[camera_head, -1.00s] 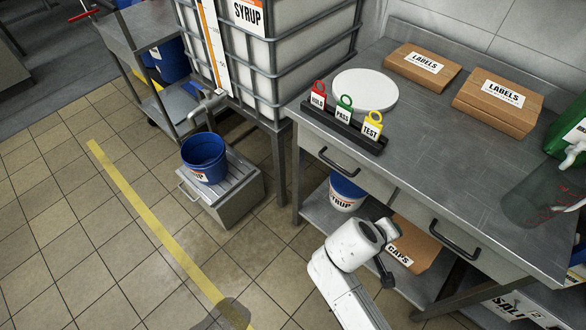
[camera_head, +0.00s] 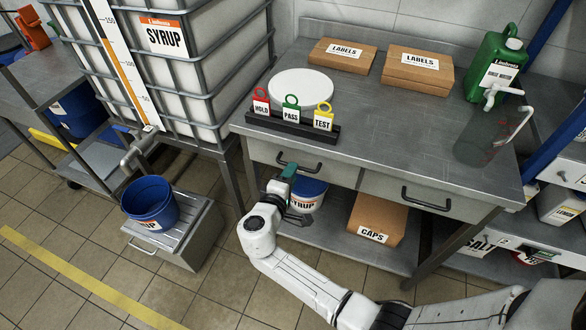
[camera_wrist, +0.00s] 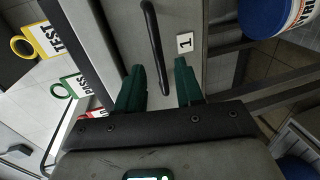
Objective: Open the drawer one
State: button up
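Drawer one (camera_head: 335,172) is the left drawer under the steel table, and its front looks closed in the head view. In the wrist view its grey front (camera_wrist: 194,18) carries a label "1" (camera_wrist: 185,43) beside a dark bar handle (camera_wrist: 153,42). My gripper (camera_head: 289,170) is at this drawer front, covering part of the handle in the head view. In the wrist view my gripper (camera_wrist: 160,85) has its two teal fingers apart, with the near end of the handle showing between them. I cannot tell whether they touch the handle.
A second drawer (camera_head: 450,195) is to the right. A tag stand (camera_head: 290,125) sits on the tabletop edge above. A syrup bucket (camera_head: 305,195) and a caps box (camera_head: 377,218) are on the lower shelf.

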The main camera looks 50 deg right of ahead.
jog(key=shift+x, duration=1.55)
jog(key=shift+s, duration=0.1)
grip_shut()
